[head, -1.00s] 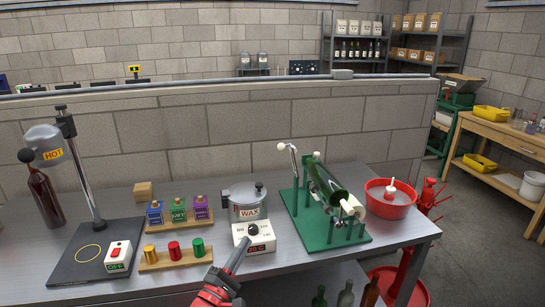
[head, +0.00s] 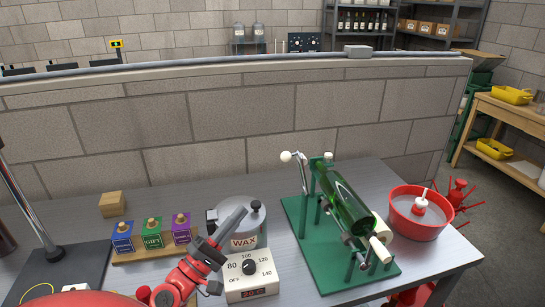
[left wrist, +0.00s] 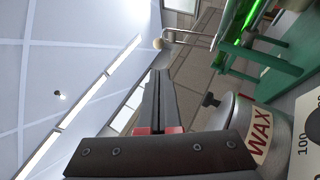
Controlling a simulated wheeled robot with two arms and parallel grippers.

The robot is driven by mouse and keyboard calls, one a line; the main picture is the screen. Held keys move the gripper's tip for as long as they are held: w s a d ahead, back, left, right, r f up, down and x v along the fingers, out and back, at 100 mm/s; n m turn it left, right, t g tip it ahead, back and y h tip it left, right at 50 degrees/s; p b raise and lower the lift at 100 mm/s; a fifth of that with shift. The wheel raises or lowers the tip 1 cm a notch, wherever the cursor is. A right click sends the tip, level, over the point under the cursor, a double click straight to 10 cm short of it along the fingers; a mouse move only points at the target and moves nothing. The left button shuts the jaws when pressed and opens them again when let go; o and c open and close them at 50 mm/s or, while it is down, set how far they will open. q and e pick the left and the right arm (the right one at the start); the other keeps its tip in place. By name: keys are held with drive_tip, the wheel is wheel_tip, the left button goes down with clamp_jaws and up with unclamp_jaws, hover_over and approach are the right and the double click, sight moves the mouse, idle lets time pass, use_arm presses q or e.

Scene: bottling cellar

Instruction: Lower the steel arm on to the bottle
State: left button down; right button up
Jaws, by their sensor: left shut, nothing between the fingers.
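The green bottle (head: 346,205) lies tilted on its side in a green stand (head: 299,237) on the bench. The bent steel arm (head: 303,172), with a white ball knob (head: 286,156), stands up at the stand's left back, raised clear of the bottle. My left gripper (head: 243,211) is shut and empty, in front of the wax pot and left of the stand, apart from the arm. In the left wrist view, the fingers (left wrist: 160,88) point towards the knob (left wrist: 158,44), with the bottle (left wrist: 240,22) at upper right. My right gripper is not in view.
The wax pot (head: 243,243) with its dial base (head: 262,284) stands close by my left gripper. Coloured small tins (head: 152,233) sit in a wooden rack to the left. A red bowl (head: 416,228) stands right of the stand. A low block wall (head: 240,120) runs behind the bench.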

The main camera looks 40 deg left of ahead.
use_arm(q)
drive_tip(key=shift+s+d+r, duration=0.1)
drive_tip(key=shift+s+r, duration=0.05)
drive_tip(key=p+x, duration=0.5)
drive_tip(key=x, duration=0.9)
drive_tip(key=shift+d+r+p, duration=0.1)
drive_tip(key=shift+r+p, duration=0.05)
drive_tip(key=shift+p, duration=0.15)
